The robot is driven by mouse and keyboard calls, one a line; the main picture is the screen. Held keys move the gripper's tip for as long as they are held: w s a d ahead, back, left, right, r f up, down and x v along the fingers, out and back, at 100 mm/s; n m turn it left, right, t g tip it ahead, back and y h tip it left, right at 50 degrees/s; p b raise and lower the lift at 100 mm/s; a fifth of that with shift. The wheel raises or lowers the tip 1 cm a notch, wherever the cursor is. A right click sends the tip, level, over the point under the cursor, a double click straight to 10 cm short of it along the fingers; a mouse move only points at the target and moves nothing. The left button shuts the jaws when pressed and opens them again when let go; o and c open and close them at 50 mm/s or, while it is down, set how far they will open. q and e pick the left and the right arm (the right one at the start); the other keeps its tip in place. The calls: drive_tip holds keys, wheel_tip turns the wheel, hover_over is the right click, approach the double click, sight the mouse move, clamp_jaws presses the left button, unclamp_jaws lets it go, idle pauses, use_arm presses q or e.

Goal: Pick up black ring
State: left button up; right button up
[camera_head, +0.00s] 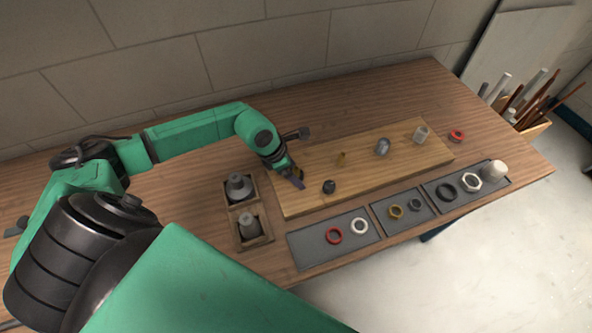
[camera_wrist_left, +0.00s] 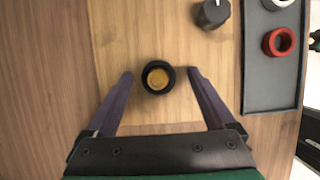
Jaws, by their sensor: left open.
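A black ring (camera_wrist_left: 147,88) sits at the near-left end of the wooden board, with a golden-brown centre. I cannot tell whether that is brass or wood seen through it. My left gripper (camera_wrist_left: 160,73) is open, its two fingertips on either side of the ring with gaps on both sides. In the head view, my left gripper (camera_head: 297,181) is over the board's left end and hides this ring. A larger black ring (camera_head: 440,190) lies in the right tray, and a small dark ring (camera_head: 415,204) in the middle tray. My right gripper is not in view.
A dark fitting (camera_head: 329,187) stands on the wooden board (camera_head: 300,205), right of the gripper. The left tray (camera_head: 310,256) holds a red ring (camera_head: 334,235) and a white ring (camera_head: 359,226). Grey fittings (camera_head: 240,187) stand in wooden holders nearby.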

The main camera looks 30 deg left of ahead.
use_arm(q)
drive_tip(key=shift+w+f, duration=0.1)
drive_tip(key=shift+f, duration=0.05)
clamp_jaws()
